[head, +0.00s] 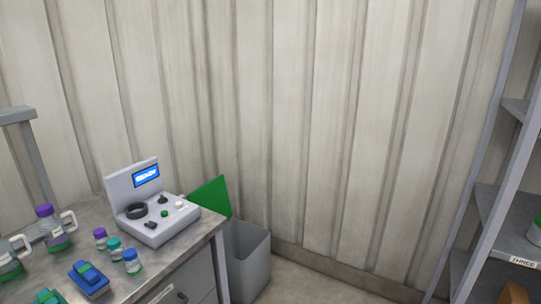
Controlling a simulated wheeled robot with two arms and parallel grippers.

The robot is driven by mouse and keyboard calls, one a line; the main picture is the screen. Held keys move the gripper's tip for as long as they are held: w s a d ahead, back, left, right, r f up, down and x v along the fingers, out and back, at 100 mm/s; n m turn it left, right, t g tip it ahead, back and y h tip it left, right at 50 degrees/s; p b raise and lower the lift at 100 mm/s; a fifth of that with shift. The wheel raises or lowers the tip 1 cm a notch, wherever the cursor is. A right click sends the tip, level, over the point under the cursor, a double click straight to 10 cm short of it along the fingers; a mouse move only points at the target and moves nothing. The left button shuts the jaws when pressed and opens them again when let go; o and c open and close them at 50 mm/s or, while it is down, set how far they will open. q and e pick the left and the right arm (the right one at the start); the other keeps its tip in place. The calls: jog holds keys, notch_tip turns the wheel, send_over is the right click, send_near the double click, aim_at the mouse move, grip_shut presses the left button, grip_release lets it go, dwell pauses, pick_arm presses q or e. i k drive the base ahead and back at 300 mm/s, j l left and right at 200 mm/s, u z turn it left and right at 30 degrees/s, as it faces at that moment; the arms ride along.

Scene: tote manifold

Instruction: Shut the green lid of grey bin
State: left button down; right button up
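The green lid (212,197) stands open, tilted up at the back left of the grey bin (250,262). The bin sits on the floor just right of the metal bench, near the wall, and its open top shows. The bench and the device on it hide part of the bin and the lid's lower left. Neither of my grippers is in the head view.
The metal bench (122,277) on the left bears a grey device (160,222) with a lit screen, several small bottles and jugs, and a blue item (88,279). A shelf rack (500,200) stands at the right. Some bare floor (300,285) lies right of the bin.

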aim_at(213, 196)
jog(key=i+l, duration=0.15)
jog(key=i, duration=0.65)
jog(key=i+l, duration=0.1)
jog(key=i, duration=0.65)
jog(key=i+l, duration=0.15)
jog(key=i, duration=0.65)
jog(key=i+l+u, duration=0.2)
jog(key=i+u, duration=0.2)
jog(key=i, duration=0.15)
jog(key=i+l+u, duration=0.45)
jog(key=i+j, duration=0.05)
